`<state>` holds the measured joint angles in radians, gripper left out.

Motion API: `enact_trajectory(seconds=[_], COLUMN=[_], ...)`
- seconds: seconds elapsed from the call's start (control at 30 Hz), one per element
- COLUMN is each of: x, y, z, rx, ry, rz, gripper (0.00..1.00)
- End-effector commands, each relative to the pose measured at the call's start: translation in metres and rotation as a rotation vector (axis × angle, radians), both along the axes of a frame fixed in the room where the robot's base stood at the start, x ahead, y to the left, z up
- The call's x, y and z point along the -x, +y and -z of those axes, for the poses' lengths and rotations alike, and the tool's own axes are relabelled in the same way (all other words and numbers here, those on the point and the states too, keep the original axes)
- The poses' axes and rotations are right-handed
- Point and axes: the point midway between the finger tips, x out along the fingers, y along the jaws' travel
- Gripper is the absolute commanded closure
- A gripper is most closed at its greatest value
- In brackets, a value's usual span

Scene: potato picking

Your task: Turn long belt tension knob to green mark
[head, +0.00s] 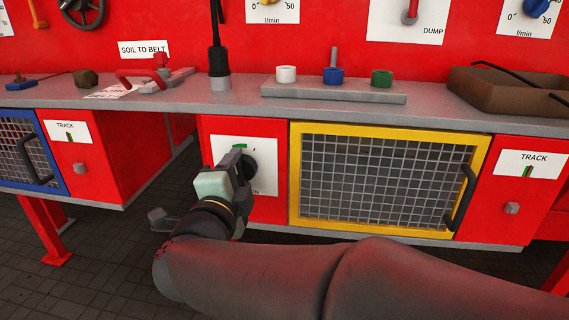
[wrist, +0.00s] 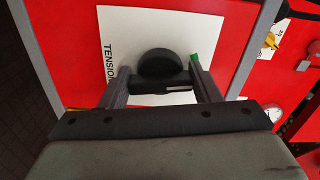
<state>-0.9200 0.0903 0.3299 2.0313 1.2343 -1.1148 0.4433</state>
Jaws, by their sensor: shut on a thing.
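The dark round tension knob (wrist: 160,62) sits on a white plate (wrist: 125,32) lettered TENSION. In the wrist view the fingers of my gripper (wrist: 157,78) stand on either side of the knob's grip bar, which carries a pale pointer line (wrist: 177,88). My gripper is shut on the knob. The green mark (wrist: 194,57) lies on the plate, just beside the right fingertip; the pale line is apart from it. In the head view the green mark (head: 240,147) shows above my gripper (head: 244,166), which hides part of the knob and lettering.
A yellow-framed mesh door (head: 390,132) is right of the plate, under the grey bench edge (head: 440,118). On the bench are white, blue and green cylinders (head: 381,78) and a brown tray (head: 480,98).

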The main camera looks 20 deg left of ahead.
Motion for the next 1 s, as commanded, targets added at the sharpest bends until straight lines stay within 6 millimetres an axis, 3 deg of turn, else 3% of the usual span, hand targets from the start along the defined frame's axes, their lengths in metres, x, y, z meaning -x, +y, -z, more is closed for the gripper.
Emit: enact_trajectory(seconds=[0.1,0.13,0.2,0.47,0.63,1.0], x=[0.001,0.001,0.001,0.001,0.014,0.097], y=[0.001,0.001,0.001,0.000,-0.002,-0.022], z=[0.001,0.001,0.001,0.000,-0.002,-0.003], rx=[0.003,0.003,0.003,0.001,0.001,0.002], ry=[0.003,0.002,0.002,0.001,-0.001,0.000], rz=[-0.002,-0.003,-0.003,-0.001,-0.003,-0.006], gripper=[0.66,0.35,0.21,0.21,0.21,0.21])
